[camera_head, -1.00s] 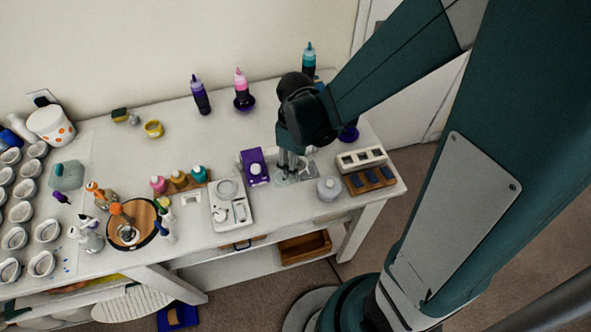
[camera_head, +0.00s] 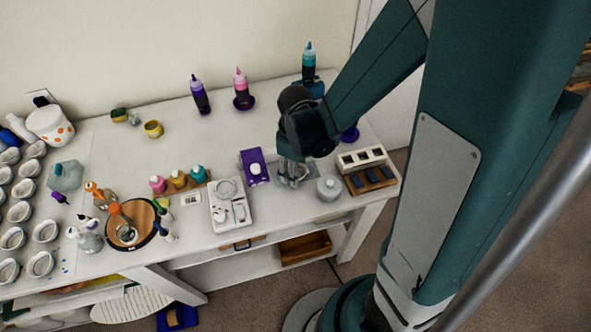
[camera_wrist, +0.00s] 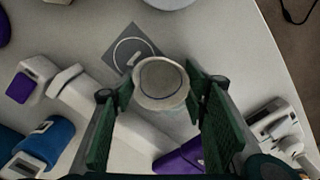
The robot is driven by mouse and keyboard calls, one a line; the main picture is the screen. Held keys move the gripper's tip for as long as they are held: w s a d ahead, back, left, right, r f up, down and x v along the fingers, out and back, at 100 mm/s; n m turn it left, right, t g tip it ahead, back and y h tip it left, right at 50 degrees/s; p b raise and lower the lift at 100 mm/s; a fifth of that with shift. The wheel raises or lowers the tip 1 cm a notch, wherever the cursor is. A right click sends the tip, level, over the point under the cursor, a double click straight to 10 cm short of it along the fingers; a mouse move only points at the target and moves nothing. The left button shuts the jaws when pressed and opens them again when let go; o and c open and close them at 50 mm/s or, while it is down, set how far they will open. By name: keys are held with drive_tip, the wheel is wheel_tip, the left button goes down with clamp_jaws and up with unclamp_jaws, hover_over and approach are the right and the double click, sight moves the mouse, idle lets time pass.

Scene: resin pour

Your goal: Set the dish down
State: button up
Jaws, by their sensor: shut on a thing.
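A small round whitish dish (camera_wrist: 160,80) is held between the two fingers of my gripper (camera_wrist: 160,94) in the wrist view. Its open top faces the camera. A grey square mat (camera_wrist: 122,47) with a pale ring lies just beyond the dish, which overlaps the mat's near edge in this view. I cannot tell whether the dish touches the table. In the head view my gripper (camera_head: 291,180) points down low over the right part of the white table (camera_head: 225,140). The dish is hard to make out there.
A purple box (camera_head: 254,160) and a white scale (camera_head: 228,217) stand left of my gripper. A round grey lidded pot (camera_head: 328,189) and a tray of dark pieces (camera_head: 370,180) are close on the right. Several dye bottles (camera_head: 200,97) stand behind. The table's left end holds several cups.

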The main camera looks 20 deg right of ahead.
drive_tip(key=shift+f, duration=0.15)
drive_tip(key=o, duration=0.9)
drive_tip(key=shift+r, duration=0.25)
drive_tip(key=shift+r+p, duration=0.9)
drive_tip(key=shift+r, duration=5.05)
drive_tip(key=shift+r, duration=0.1)
